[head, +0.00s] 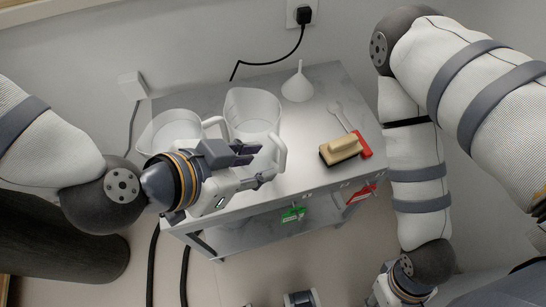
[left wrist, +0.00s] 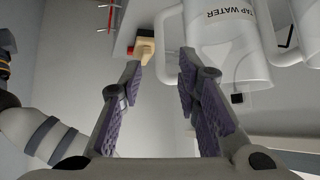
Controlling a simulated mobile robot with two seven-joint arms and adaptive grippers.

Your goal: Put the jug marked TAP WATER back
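The jug marked TAP WATER (left wrist: 222,32) shows its label upside down in the left wrist view. By its place between the brush and the other jug, it is the middle clear jug (head: 251,108) in the head view, upright on the cart (head: 300,125). Its handle (head: 280,152) points towards the front right. My left gripper (head: 257,163) is open beside this handle. In the left wrist view the handle lies beyond and between the spread fingertips (left wrist: 160,68); nothing is gripped. My right wrist (head: 394,285) is low at the bottom edge; its fingers are not clearly visible.
Another clear jug (head: 165,128) stands on the cart's left, partly behind my left gripper. A white funnel (head: 298,86) stands at the back. A brush (head: 341,151), a red-handled tool (head: 363,146) and a wrench (head: 338,112) lie right. Green (head: 293,214) and red (head: 361,194) tags hang in front.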

